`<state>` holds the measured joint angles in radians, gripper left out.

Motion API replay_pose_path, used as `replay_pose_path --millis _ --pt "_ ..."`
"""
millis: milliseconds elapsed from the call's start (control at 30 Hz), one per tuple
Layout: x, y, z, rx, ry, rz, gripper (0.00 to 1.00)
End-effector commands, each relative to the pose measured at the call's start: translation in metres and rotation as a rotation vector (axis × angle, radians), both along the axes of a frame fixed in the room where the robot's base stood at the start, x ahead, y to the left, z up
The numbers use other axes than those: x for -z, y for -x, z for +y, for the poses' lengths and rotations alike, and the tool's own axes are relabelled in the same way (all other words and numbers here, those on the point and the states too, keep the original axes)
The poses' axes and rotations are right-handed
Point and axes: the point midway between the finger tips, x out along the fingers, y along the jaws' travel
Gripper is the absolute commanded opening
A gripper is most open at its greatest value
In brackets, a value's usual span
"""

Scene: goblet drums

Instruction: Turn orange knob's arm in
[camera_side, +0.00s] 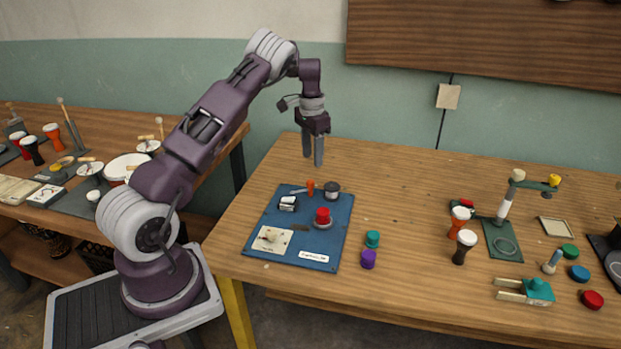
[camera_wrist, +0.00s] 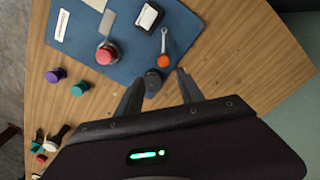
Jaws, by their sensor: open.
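The orange knob (camera_wrist: 164,60) sits on the blue board (camera_wrist: 92,40). In the wrist view its thin grey arm points up the picture, toward the white-topped block. The knob also shows in the side view (camera_side: 310,186), small, with its arm reaching to the left. My gripper (camera_side: 314,160) hangs above the table behind the far edge of the board, fingers down. In the wrist view my gripper (camera_wrist: 160,80) is open and empty, its fingertips apart. The orange knob appears just beyond the fingertips and is not touched.
A dark grey knob (camera_wrist: 152,78) shows between my fingertips, lower down. A red button (camera_side: 322,216) and white-topped block (camera_side: 288,203) share the board. Teal (camera_side: 372,239) and purple (camera_side: 368,259) pieces stand right of it. The table behind the board is clear.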

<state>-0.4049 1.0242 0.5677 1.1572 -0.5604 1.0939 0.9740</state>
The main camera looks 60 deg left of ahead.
Motion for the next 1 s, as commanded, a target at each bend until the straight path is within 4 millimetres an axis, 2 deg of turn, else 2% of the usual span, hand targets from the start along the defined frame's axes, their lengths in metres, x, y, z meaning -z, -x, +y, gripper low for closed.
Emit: replay_pose_path --millis 33,100,433,567,767,867,1000 --pt "0.012 0.001 0.006 0.012 -0.001 0.012 0.45" --pt "0.023 0.002 0.010 0.023 -0.002 0.021 0.45" --pt "0.081 0.002 0.009 0.025 -0.001 0.022 0.45" --pt "0.089 0.001 0.009 0.025 -0.002 0.021 0.45" --pt "0.090 0.001 0.009 0.024 -0.003 0.020 0.45" --pt "0.090 0.001 0.009 0.024 -0.003 0.019 0.29" --pt "0.090 0.001 0.009 0.024 -0.003 0.019 0.02"
